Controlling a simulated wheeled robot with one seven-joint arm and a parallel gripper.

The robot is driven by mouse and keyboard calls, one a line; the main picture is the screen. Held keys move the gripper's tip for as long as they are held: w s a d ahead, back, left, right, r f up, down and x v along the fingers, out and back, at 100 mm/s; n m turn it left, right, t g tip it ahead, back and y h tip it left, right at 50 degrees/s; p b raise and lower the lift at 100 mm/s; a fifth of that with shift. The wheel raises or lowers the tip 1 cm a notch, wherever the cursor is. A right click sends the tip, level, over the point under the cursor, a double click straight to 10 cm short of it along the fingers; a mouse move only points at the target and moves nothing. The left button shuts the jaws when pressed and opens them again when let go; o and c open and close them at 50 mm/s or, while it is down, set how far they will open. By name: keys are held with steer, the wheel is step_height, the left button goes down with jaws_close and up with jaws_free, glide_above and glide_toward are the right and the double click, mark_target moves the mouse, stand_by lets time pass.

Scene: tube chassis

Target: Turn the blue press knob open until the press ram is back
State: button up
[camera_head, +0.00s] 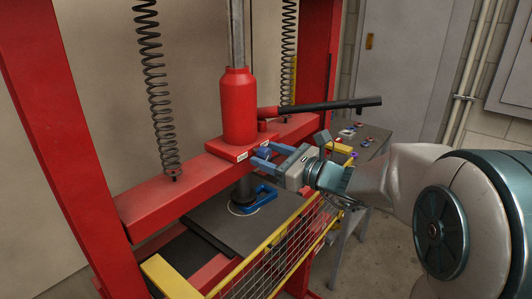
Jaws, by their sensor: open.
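A red bottle jack (238,108) stands upright on the press's red cross beam (165,203). My gripper (262,156) reaches in from the right, its two blue fingers apart at the jack's base. I cannot make out the blue press knob separately from my blue fingers, so I cannot tell whether they are around it or touching it. A dark cylinder, apparently the press ram (244,186), shows below the beam. Its lower end is close to a blue ring-like piece (262,199) on the grey plate; whether they touch is unclear.
A black pump lever (325,106) sticks out right from the jack, above my gripper. Coil springs (160,92) hang on both sides. A yellow-framed mesh guard (280,255) stands in front, below my arm. A side table (360,140) with small parts is behind my wrist.

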steer(key=shift+w+a, duration=0.4)
steer(key=shift+a, duration=0.15)
steer(key=c, duration=1)
steer(key=shift+o, duration=0.2)
